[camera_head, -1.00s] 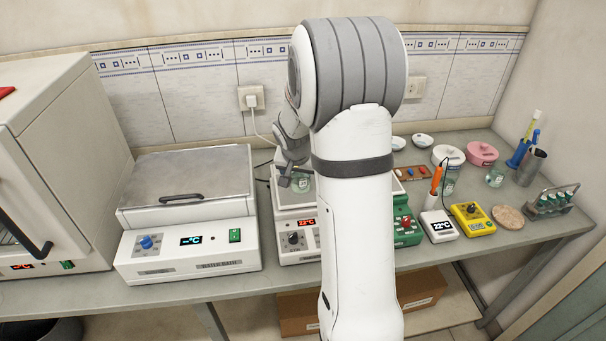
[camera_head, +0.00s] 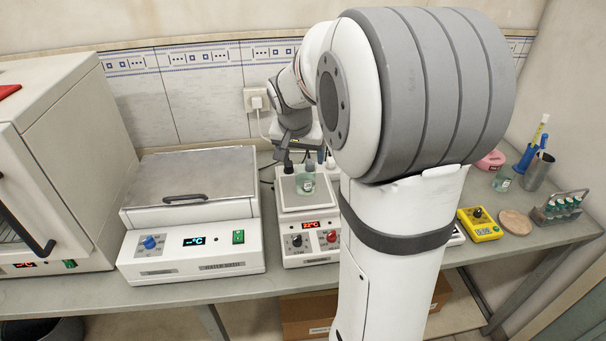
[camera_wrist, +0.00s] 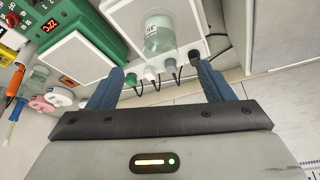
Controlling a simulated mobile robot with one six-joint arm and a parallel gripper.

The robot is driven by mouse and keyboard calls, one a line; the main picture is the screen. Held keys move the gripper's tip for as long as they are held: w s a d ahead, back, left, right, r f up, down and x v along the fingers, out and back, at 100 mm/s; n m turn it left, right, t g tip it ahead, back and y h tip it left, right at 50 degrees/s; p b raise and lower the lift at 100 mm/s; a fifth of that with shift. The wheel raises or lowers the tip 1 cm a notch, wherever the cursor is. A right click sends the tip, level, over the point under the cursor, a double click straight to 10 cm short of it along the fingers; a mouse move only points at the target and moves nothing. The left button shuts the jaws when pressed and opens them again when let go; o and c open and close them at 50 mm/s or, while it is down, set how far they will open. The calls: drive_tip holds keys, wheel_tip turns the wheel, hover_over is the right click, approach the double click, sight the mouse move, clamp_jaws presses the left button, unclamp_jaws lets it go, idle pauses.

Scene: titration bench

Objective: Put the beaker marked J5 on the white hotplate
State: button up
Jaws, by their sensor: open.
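A clear glass beaker (camera_head: 306,181) with pale green liquid and a white label stands upright on the top plate of the white hotplate (camera_head: 290,248). In the wrist view the beaker (camera_wrist: 159,32) is on the white plate (camera_wrist: 190,20); its label is too small to read surely. My gripper (camera_head: 309,160) is at the back of the hotplate, behind the beaker. In the wrist view my gripper (camera_wrist: 158,70) is open, with its fingers apart and nothing between them; the beaker is beyond the fingertips.
A water bath (camera_head: 190,240) stands left of the hotplate. A green device (camera_wrist: 45,28) with a white plate is beside it. A glass beaker (camera_head: 502,181), a yellow meter (camera_head: 480,224) and a tube rack (camera_head: 560,207) are at right. Cables run behind the hotplate.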

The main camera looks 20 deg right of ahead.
drive_tip(key=s+a+n+y, duration=0.1)
drive_tip(key=s+a+n, duration=0.2)
drive_tip(key=s+a, duration=0.3)
drive_tip(key=s+a+n+y, duration=0.1)
drive_tip(key=s+a+n, duration=0.3)
drive_tip(key=s, duration=1.2)
drive_tip(key=shift+s+a+n+y, duration=0.3)
drive_tip(key=shift+a+y, duration=0.1)
drive_tip(key=shift+a, duration=0.65)
drive_tip(key=shift+o, duration=0.4)
